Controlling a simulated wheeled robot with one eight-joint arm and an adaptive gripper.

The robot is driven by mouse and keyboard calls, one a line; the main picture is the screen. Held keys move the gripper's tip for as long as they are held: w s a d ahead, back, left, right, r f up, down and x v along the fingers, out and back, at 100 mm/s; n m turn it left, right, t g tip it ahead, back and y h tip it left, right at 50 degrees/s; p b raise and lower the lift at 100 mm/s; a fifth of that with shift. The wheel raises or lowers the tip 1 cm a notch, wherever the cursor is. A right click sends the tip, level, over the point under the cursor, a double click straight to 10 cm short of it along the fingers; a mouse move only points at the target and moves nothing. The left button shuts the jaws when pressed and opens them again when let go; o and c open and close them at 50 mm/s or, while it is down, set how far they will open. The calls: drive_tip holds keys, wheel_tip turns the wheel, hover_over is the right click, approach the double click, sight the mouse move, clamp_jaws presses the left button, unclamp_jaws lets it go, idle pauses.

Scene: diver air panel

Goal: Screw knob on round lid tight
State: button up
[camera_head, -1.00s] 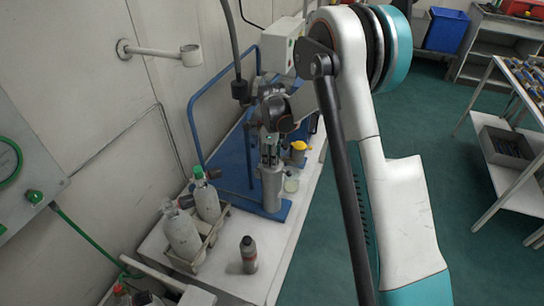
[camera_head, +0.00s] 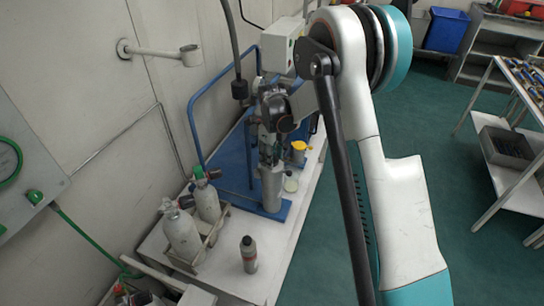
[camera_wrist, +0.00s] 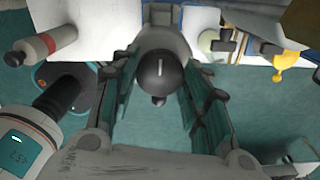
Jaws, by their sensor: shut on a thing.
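The round lid with its black knob (camera_wrist: 158,72) is in the wrist view, on top of a grey cylinder (camera_wrist: 168,42). The knob is dome-shaped with a white mark. In the head view the grey cylinder (camera_head: 271,188) stands upright on the blue base, and the knob is hidden behind my gripper and wrist. My gripper (camera_head: 268,158) is over the cylinder's top. In the wrist view the two fingers of my gripper (camera_wrist: 160,85) lie to either side of the knob, shut on it. The exact contact is hard to see.
A crate (camera_head: 192,262) with two pale bottles stands left of the cylinder. A dark grey bottle (camera_head: 248,254) stands in front. A yellow-topped container (camera_head: 298,151) is close on the right. A blue rail (camera_head: 192,122) runs behind.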

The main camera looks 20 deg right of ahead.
drive_tip(key=o, duration=1)
drive_tip(key=shift+o, duration=0.2)
drive_tip(key=shift+r, duration=0.1)
wheel_tip(320, 180, up, 12)
